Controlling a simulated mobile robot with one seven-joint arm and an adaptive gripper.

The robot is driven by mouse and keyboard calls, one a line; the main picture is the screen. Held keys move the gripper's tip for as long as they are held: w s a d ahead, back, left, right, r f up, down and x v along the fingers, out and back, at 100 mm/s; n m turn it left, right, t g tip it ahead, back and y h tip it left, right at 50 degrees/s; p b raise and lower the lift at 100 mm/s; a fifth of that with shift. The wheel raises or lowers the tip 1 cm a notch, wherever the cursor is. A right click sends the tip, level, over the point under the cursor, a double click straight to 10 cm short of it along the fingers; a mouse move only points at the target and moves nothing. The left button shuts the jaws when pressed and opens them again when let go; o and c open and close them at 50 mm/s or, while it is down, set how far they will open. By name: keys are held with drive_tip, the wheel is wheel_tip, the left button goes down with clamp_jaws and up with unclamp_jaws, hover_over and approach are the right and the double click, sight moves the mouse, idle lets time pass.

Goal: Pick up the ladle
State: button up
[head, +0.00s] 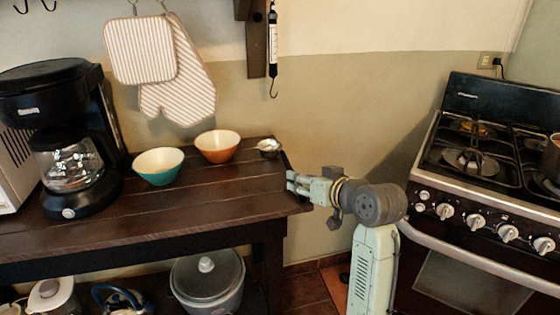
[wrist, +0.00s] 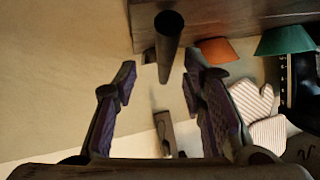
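The ladle (head: 268,148) is at the back right corner of the dark wooden table, its small metal bowl showing in the head view. Its handle is hard to make out there. In the wrist view a dark round rod (wrist: 168,40), which looks like the ladle's handle, shows between and beyond the fingertips. My gripper (head: 289,182) is at the table's right edge, in front and to the right of the ladle's bowl. In the wrist view my gripper (wrist: 160,78) has its fingers wide apart, with nothing clasped. Whether the rod lies within finger depth is unclear.
An orange bowl (head: 218,147) and a teal bowl (head: 159,166) stand left of the ladle. A coffee maker (head: 68,140) is farther left. A hanging scale (head: 272,50) and striped mitts (head: 180,90) hang above. A stove (head: 490,170) stands right; the table's front is clear.

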drive_tip(key=x, duration=0.1)
drive_tip(key=p+x, duration=0.1)
drive_tip(key=x, duration=0.2)
drive_tip(key=shift+w+a+r+p, duration=0.15)
drive_tip(key=shift+a+r+p, duration=0.05)
drive_tip(key=shift+a+p, duration=0.2)
drive_tip(key=shift+w+a+f, duration=0.1)
drive_tip(key=shift+w+f, duration=0.1)
drive_tip(key=shift+w, duration=0.05)
drive_tip(key=shift+c, duration=0.2)
clamp_jaws()
